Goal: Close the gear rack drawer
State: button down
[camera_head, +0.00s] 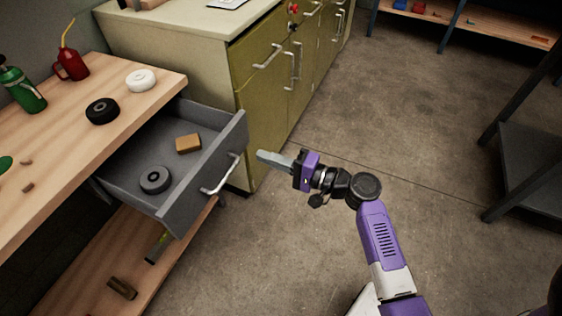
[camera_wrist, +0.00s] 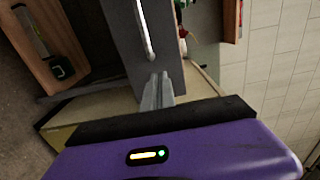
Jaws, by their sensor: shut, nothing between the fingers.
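The grey gear rack drawer (camera_head: 196,203) stands pulled out from under the wooden bench top in the head view. It holds a dark grey wheel (camera_head: 155,179) and a brown block (camera_head: 188,143). Its pale bar handle (camera_head: 222,176) is on the front panel, which faces right. My gripper (camera_head: 262,157) is shut and empty, just right of the panel's far end. In the wrist view, the closed fingers (camera_wrist: 160,78) point at the grey drawer front (camera_wrist: 122,45), just below the handle (camera_wrist: 144,28). I cannot tell whether the fingertips touch the panel.
The wooden bench top (camera_head: 60,125) carries a black wheel (camera_head: 102,111), a white wheel (camera_head: 141,80), a green bottle (camera_head: 22,90) and a red oil can (camera_head: 73,64). A lower shelf (camera_head: 85,265) lies below the drawer. A green cabinet (camera_head: 262,95) stands behind.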

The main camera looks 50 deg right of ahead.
aim_at(231, 145)
jog(key=x, duration=0.7)
jog(key=shift+w, duration=0.25)
jog(key=shift+a, duration=0.1)
jog(key=b+x, duration=0.4)
jog(key=x, duration=0.6)
jog(key=b+x, duration=0.4)
jog(key=x, duration=0.7)
jog(key=shift+w+f, duration=0.1)
jog(key=shift+f, duration=0.1)
jog(key=shift+w+a+b, duration=0.2)
jog(key=shift+w+b, duration=0.2)
jog(key=shift+w, duration=0.2)
jog(key=shift+w+r, duration=0.15)
jog(key=shift+r, duration=0.1)
jog(key=shift+a, duration=0.15)
